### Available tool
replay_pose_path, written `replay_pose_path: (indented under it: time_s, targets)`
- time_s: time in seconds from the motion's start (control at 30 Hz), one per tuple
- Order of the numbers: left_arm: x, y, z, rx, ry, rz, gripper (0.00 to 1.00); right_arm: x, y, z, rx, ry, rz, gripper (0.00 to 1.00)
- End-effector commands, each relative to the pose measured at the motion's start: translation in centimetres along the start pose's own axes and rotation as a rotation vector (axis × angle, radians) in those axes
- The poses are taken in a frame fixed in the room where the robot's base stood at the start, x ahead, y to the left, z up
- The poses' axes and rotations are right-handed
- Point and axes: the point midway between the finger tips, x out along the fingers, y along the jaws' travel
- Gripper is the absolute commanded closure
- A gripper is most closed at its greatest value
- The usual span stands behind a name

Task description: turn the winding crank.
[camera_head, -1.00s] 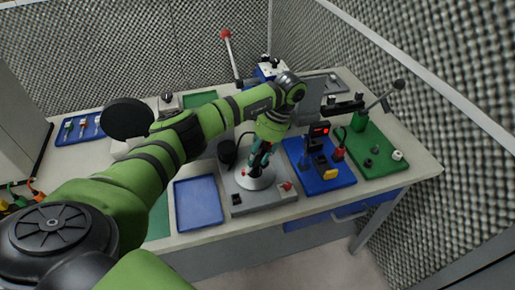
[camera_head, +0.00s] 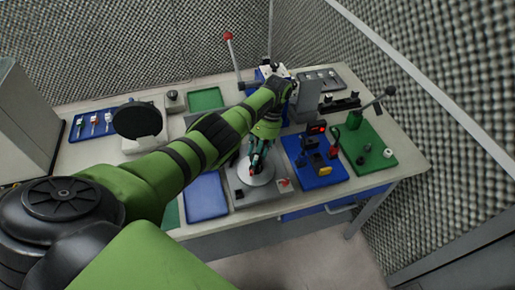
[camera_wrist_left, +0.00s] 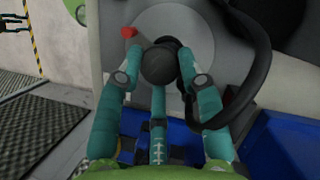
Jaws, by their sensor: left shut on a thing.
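The crank sits on a grey box (camera_head: 246,200) at the front of the table, with a pale round disc (camera_head: 263,180). My left gripper (camera_head: 258,168) reaches down over this disc from above. In the left wrist view, my left gripper (camera_wrist_left: 161,72) has its teal fingers closed around a round black crank knob (camera_wrist_left: 157,67). The pale disc shows behind the knob. The crank's arm is mostly hidden by the knob and fingers, so its angle is hard to tell. My right gripper is not in view.
A blue tray (camera_head: 205,198) lies left of the box. A blue board (camera_head: 322,178) with small devices stands close on the right, and a green board (camera_head: 376,157) with a lever lies beyond it. A red-tipped lever (camera_head: 229,37) rises behind. A black cable (camera_wrist_left: 263,75) loops near the fingers.

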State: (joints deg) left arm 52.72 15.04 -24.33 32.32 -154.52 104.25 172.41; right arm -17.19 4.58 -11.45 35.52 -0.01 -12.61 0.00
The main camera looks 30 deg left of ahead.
Motion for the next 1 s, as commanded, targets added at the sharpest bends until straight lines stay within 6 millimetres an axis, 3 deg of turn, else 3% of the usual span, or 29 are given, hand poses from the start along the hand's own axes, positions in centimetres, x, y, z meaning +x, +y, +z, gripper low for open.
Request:
replay_pose_path:
  time_s: [0.8, 0.83, 0.87, 1.0]
  targets:
    - [0.14, 0.12, -0.04, -0.057, -0.001, 0.029, 0.95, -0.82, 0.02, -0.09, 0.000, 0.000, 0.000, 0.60]
    - [0.13, 0.12, -0.04, -0.057, -0.001, 0.029, 0.54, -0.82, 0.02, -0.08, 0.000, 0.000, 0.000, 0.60]
    - [0.13, 0.12, -0.04, -0.057, -0.001, 0.029, 0.42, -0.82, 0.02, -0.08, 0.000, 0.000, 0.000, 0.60]
    - [0.07, 0.05, -0.04, -0.058, 0.000, 0.028, 0.39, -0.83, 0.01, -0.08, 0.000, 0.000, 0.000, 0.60]
